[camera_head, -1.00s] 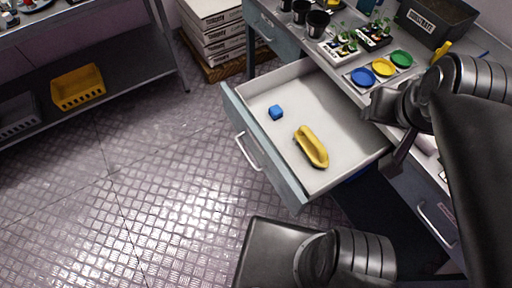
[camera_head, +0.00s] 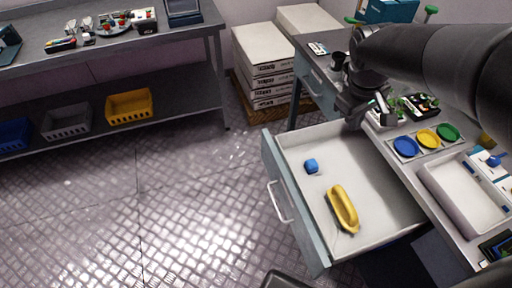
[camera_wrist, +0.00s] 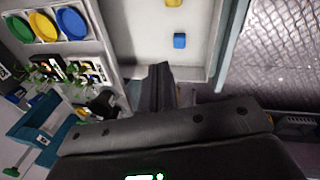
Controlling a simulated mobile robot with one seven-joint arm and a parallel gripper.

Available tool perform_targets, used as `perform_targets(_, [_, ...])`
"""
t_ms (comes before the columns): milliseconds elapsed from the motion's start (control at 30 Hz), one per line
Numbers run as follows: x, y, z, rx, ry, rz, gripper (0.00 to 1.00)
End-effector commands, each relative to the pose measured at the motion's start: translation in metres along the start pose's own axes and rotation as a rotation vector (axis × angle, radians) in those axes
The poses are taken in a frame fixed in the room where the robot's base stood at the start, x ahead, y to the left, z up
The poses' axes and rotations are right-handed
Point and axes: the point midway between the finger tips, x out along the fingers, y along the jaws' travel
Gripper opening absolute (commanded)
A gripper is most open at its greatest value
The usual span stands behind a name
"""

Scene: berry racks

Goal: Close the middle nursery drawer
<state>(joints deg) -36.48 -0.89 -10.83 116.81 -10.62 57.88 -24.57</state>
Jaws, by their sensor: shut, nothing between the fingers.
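The middle drawer (camera_head: 318,226) is pulled out from the bench, with a grey-blue front and a pale handle (camera_head: 279,201). My gripper (camera_head: 352,122) is shut and empty, near the drawer's back corner by the bench edge. In the wrist view my gripper (camera_wrist: 160,75) points toward the drawer's side wall; I cannot tell whether it touches.
The bench top holds a tray of blue, yellow and green dishes (camera_head: 427,139), seedlings (camera_head: 421,104) and a white tray (camera_head: 465,195). Stacked boxes (camera_head: 264,65) stand behind the drawer. A shelf with a yellow basket (camera_head: 129,106) is at left. The floor before the drawer is clear.

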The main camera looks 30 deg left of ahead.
Motion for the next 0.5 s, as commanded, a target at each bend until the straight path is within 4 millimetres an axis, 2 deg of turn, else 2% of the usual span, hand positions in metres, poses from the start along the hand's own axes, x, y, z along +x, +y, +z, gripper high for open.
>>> perform_targets(33, [0.009, -0.007, -0.019, -0.069, -0.027, 0.004, 0.00])
perform_targets(267, [0.049, -0.044, -0.095, -0.375, -0.140, 0.046, 0.00])
perform_targets(500, [0.095, -0.105, -0.166, -0.702, -0.264, 0.120, 0.00])
